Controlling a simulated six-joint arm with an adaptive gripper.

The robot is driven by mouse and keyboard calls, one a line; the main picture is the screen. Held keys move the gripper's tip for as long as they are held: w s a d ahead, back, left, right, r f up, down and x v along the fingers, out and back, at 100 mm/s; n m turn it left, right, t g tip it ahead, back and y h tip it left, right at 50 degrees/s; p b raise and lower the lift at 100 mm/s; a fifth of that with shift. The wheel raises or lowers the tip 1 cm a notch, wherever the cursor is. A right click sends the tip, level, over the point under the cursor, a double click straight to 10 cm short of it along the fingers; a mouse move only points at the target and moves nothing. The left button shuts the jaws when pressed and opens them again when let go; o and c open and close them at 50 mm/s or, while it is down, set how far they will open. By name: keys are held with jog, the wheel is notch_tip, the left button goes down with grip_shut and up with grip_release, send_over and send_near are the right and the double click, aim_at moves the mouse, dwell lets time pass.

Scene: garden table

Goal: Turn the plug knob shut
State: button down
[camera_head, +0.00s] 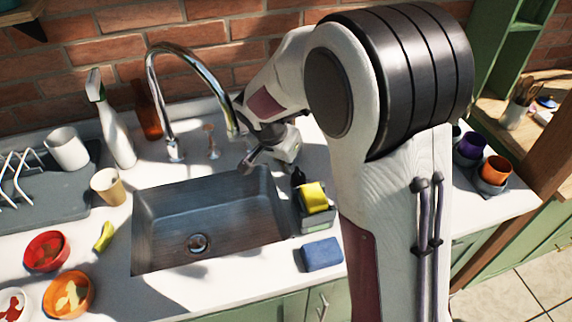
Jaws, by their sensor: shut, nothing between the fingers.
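A small copper-coloured knob (211,141) stands upright on the white counter behind the sink, just right of the tap's base. It looks like the plug knob; its turn position is too small to tell. The grey sink (160,240) is empty, with a round drain (198,243) in its floor. My gripper (247,165) is shut and empty. In the picture it is right of the knob and apart from it, by the sink's back right corner.
A tall chrome tap (170,100) arches left of the knob towards my gripper. A white spray bottle (115,130) stands further left. A caddy with a yellow sponge (313,198) and a blue sponge (322,254) sit right of the sink.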

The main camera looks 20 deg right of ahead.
jog(key=shift+s+d, duration=0.4)
jog(key=shift+d, duration=0.4)
jog(key=shift+s+r, duration=0.15)
jog(key=shift+r, duration=0.4)
jog(key=shift+a+r, duration=0.25)
jog(key=shift+r, duration=0.05)
jog(key=a+v, duration=0.1)
jog(key=v, duration=0.9)
jog(key=shift+r, duration=0.1)
